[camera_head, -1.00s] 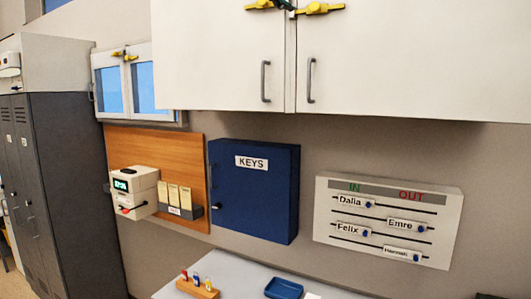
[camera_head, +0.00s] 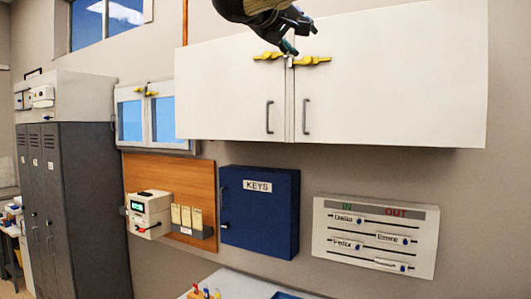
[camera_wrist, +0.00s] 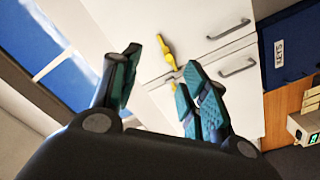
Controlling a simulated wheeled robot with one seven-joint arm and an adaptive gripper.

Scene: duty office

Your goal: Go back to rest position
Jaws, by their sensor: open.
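My gripper (camera_head: 290,33) shows at the top of the head view, dark with teal finger pads, in front of the white wall cabinet (camera_head: 390,90). In the wrist view my gripper (camera_wrist: 155,85) has its two fingers spread apart with nothing between them. Beyond the fingers is the cabinet's yellow latch (camera_wrist: 166,52), which also shows in the head view (camera_head: 312,61). Both cabinet doors are closed. From these frames I cannot tell whether a fingertip touches the latch.
A blue KEYS box (camera_head: 262,215), an IN/OUT board (camera_head: 375,255) and a wooden panel (camera_head: 165,170) with a white time clock (camera_head: 150,212) are on the wall below. Grey lockers (camera_head: 85,200) stand at the left. A table (camera_head: 235,284) is at the bottom.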

